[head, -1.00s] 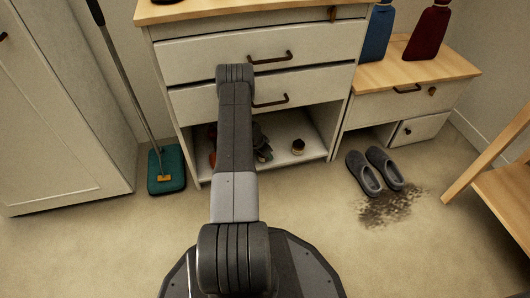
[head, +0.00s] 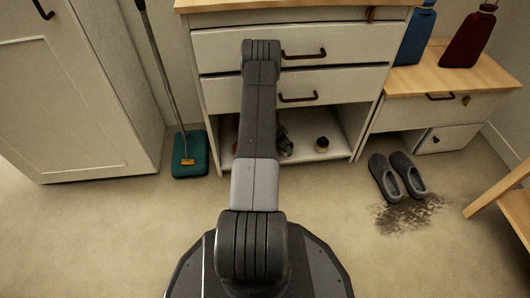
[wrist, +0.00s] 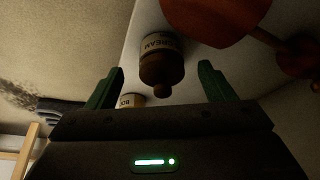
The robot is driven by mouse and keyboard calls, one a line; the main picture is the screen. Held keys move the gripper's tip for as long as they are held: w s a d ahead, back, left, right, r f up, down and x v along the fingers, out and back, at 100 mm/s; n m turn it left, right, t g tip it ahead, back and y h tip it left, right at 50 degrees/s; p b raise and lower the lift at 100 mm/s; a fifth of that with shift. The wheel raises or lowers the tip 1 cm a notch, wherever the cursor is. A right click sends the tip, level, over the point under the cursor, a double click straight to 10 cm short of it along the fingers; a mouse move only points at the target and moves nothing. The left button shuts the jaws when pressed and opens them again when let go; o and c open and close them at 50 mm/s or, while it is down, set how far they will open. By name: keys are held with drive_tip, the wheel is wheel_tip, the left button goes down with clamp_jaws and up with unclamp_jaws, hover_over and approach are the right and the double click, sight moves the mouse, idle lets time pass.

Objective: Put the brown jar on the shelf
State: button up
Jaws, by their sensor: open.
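In the wrist view a dark brown jar (wrist: 162,68) with a pale label ending in "CREAM" and a small knob shows between the fingers of my gripper (wrist: 161,67). The gripper is open, its green fingers apart on either side of the jar; I cannot tell whether they touch it. A second jar (wrist: 132,101), tan with a label, shows partly behind the gripper's body. In the head view a small dark-topped jar (head: 322,144) stands in the cabinet's open bottom shelf (head: 338,152); I cannot tell which jar it is.
An orange-red object (wrist: 215,18) lies close to the jar in the wrist view. Drawers (head: 300,85) sit above the open shelf. Grey slippers (head: 397,177) are on the floor at right. A teal mop head (head: 190,155) is at left.

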drive_tip(key=s+a, duration=0.4)
drive_tip(key=a, duration=0.5)
drive_tip(key=shift+s, duration=0.4)
